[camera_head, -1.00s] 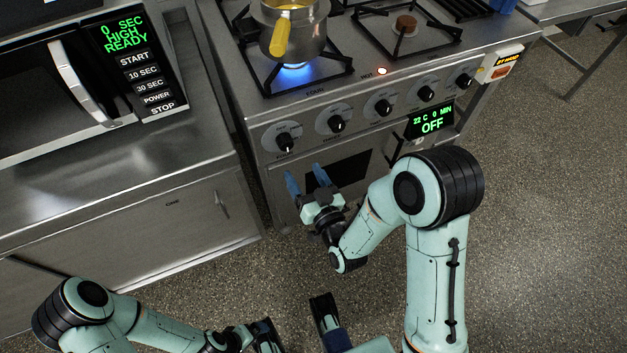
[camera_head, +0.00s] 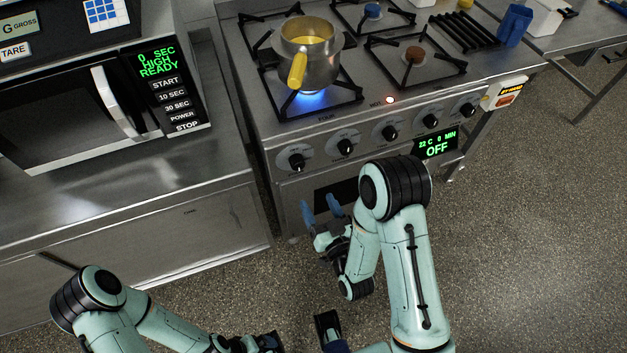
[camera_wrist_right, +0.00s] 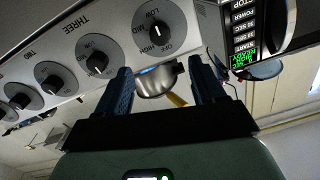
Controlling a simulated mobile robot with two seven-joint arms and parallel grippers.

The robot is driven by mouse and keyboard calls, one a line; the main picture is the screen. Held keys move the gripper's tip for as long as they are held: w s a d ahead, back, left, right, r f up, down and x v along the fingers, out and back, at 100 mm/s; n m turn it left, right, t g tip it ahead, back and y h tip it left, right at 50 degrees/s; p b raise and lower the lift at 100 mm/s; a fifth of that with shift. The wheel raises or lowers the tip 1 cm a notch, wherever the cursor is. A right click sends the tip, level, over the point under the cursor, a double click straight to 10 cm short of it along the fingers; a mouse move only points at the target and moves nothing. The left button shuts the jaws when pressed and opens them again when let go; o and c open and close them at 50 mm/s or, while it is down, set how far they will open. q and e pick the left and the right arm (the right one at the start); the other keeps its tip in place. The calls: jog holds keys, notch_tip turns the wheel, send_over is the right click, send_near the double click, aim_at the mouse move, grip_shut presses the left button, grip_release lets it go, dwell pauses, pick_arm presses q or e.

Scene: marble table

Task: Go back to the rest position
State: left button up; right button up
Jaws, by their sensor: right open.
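My right gripper (camera_head: 321,208) is open and empty, in front of the stove's oven door and below its knobs. Its two blue fingers stand apart in the right wrist view (camera_wrist_right: 160,82), with nothing between them. My right arm is bent, with its elbow to the right of the gripper. My left arm comes in from the lower left. Its gripper end (camera_head: 265,343) is low at the bottom edge, partly cut off, so its fingers are not clear.
A steel pot (camera_head: 308,62) with a yellow handle sits over a lit blue flame on the stove (camera_head: 370,95). A microwave (camera_head: 60,115) stands on the left steel counter (camera_head: 200,160). A blue container (camera_head: 514,25) is at the back right. Open floor (camera_head: 530,230) lies to the right.

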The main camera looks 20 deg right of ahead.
jog(key=s+d+f+m+g+p, duration=0.1)
jog(key=s+f+g+p, duration=0.1)
jog(key=s+f+g, duration=0.45)
jog(key=s+f+g+p, duration=0.2)
jog(key=f+g, duration=0.2)
jog(key=f, duration=0.5)
pick_arm(q)
notch_tip(320, 180, up, 7)
jog(key=w+p, duration=0.2)
jog(key=p, duration=0.1)
jog(key=shift+w+r, duration=0.15)
jog(key=shift+w, duration=0.2)
pick_arm(e)
jog(key=s+a+f+g+y, duration=0.1)
jog(key=s+f+g, duration=0.1)
jog(key=s+g, duration=0.2)
jog(key=s+a+f+m+g+y, duration=0.1)
jog(key=s+g, duration=0.3)
jog(key=s, duration=0.6)
jog(key=shift+s+a+f, duration=0.25)
jog(key=shift+a+f, duration=0.1)
jog(key=shift+a, duration=0.35)
jog(key=shift+g, duration=0.25)
